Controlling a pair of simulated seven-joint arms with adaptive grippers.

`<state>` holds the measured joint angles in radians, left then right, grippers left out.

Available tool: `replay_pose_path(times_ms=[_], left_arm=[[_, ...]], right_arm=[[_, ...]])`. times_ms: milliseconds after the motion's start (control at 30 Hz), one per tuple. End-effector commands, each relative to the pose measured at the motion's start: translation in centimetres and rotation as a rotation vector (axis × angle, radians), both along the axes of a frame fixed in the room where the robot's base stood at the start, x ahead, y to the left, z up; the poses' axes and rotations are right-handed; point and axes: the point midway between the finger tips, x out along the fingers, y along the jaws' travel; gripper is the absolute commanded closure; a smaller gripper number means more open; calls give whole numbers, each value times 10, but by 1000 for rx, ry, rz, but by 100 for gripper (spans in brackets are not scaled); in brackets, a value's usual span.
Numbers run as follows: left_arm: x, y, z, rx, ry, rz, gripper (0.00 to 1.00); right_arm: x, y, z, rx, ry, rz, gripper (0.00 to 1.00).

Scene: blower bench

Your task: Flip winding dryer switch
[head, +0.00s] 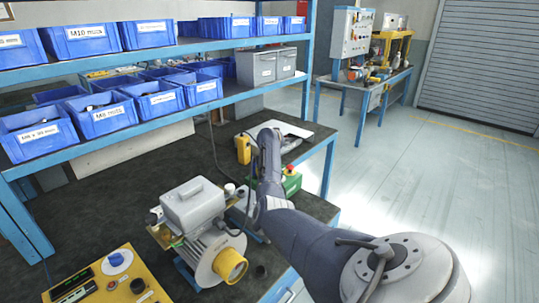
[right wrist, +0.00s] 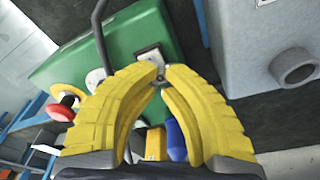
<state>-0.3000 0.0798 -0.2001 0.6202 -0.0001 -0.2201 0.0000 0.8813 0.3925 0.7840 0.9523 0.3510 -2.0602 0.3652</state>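The winding dryer appears to be the green box (head: 292,184) on the dark bench, mostly behind my right forearm in the head view. In the right wrist view its green face (right wrist: 120,45) fills the upper left, with a small pale switch plate (right wrist: 148,52). A red button with a yellow collar (right wrist: 62,109) sits at its side. My right gripper (right wrist: 164,74) has its yellow fingertips drawn together just at the plate. A small metal piece, perhaps the switch lever, shows at the tips; whether they touch it I cannot tell. My left gripper is out of view.
A blower motor with a grey box and yellow outlet (head: 230,265) stands left of my right arm. A yellow control panel (head: 105,280) lies at the front left. Shelves of blue bins (head: 110,117) rise behind. A yellow handheld device (head: 243,149) is beyond my wrist.

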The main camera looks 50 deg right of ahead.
Motion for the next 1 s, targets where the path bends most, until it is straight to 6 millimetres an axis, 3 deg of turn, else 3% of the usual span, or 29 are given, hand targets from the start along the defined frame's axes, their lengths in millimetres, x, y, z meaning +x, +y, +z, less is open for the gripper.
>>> replay_pose_path(times_ms=[1000], left_arm=[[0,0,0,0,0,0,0]], right_arm=[[0,1,62,2,0,1,100]])
